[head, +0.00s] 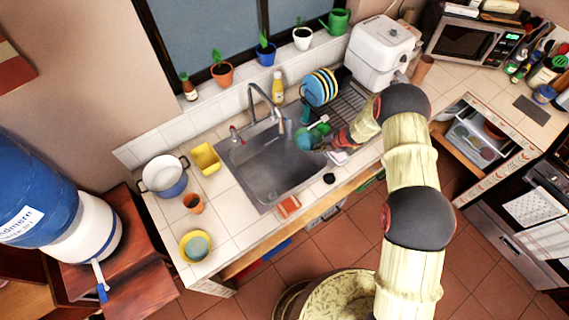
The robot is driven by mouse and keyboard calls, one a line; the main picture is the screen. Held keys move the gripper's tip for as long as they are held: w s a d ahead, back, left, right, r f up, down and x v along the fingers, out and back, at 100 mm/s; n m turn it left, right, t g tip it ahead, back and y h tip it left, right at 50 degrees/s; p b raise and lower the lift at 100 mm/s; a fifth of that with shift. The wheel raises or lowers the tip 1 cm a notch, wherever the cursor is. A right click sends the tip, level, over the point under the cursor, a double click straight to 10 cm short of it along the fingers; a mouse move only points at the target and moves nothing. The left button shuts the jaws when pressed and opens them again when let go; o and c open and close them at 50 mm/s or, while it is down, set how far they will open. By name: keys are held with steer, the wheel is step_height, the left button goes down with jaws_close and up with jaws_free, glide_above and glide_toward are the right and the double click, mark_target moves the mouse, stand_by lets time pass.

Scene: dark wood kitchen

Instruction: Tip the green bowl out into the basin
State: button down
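The basin (262,172) is a grey metal sink set in the tiled counter, under a tall tap. A small green rounded thing (305,139), which looks like the green bowl, shows at the basin's right edge. My gripper (322,145) is right beside it, reaching in from the right. The fingers are small and partly hidden by my wrist, so I cannot tell whether they are closed on it. The bowl's inside and its tilt are not clear.
A yellow bowl (184,246) with a grey-green round thing in it stands at the counter's front left. A white and blue pot (163,176), a yellow container (206,159) and a terracotta cup (193,203) stand left of the basin. A dish rack (348,98) stands behind my gripper.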

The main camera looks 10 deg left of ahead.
steer(key=shift+w+d, duration=0.1)
steer(key=shift+w, duration=0.15)
steer(key=shift+r, duration=0.1)
steer(key=shift+s, duration=0.1)
step_height(320, 180, down, 9)
steer(key=s+a+t+h+b, duration=0.1)
steer(key=a+b, duration=0.1)
steer(key=b, duration=1.4)
steer(key=s+a+r+n+t+h+b, duration=0.1)
steer(key=s+a+r+t+h+b, duration=0.2)
steer(key=b, duration=1.3)
steer(key=shift+s+r+n, duration=0.3)
steer(key=shift+s+r, duration=0.15)
steer(key=shift+r, duration=0.3)
